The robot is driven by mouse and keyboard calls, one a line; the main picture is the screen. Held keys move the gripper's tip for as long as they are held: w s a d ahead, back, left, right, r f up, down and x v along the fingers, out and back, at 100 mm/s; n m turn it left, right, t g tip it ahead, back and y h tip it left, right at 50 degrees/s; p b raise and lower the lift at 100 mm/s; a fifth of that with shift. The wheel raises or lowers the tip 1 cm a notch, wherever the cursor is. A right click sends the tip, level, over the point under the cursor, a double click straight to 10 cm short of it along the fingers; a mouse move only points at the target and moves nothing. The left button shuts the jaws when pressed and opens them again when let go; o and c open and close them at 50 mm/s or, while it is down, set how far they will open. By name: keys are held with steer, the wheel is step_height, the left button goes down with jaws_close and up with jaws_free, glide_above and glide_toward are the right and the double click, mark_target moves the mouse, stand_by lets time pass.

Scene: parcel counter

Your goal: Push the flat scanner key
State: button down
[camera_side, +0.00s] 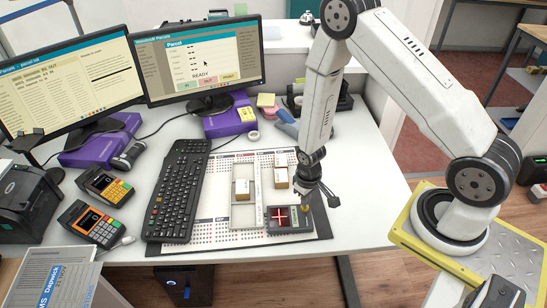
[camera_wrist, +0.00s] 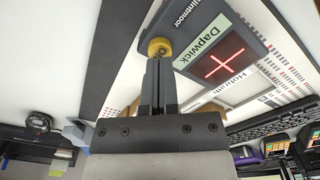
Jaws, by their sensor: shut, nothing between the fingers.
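The flat scanner (camera_side: 290,226) lies at the front right of the printed mat, with a lit red cross on its dark window. In the wrist view the scanner (camera_wrist: 205,22) carries a pale "Dapwick" label. Its round yellow key (camera_wrist: 159,46) sits at its near edge, partly hidden by my fingertips. My gripper (camera_wrist: 158,68) is shut and empty, with its tips at the key in the wrist view. I cannot tell whether they touch it. In the side view my gripper (camera_side: 318,196) is low over the scanner's right end.
A pale tray (camera_side: 246,218) with a small box stands left of the scanner, and another small box (camera_side: 281,179) lies behind it. A black keyboard (camera_side: 179,190) is further left. Two card terminals (camera_side: 104,186) stand at the far left. The white counter (camera_side: 365,205) is clear to the right.

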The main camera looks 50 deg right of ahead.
steer(key=shift+f, duration=0.7)
stand_by(1.0)
steer(key=shift+r, duration=0.75)
steer(key=shift+w+r, duration=0.1)
steer(key=shift+r, duration=2.8)
stand_by(2.7)
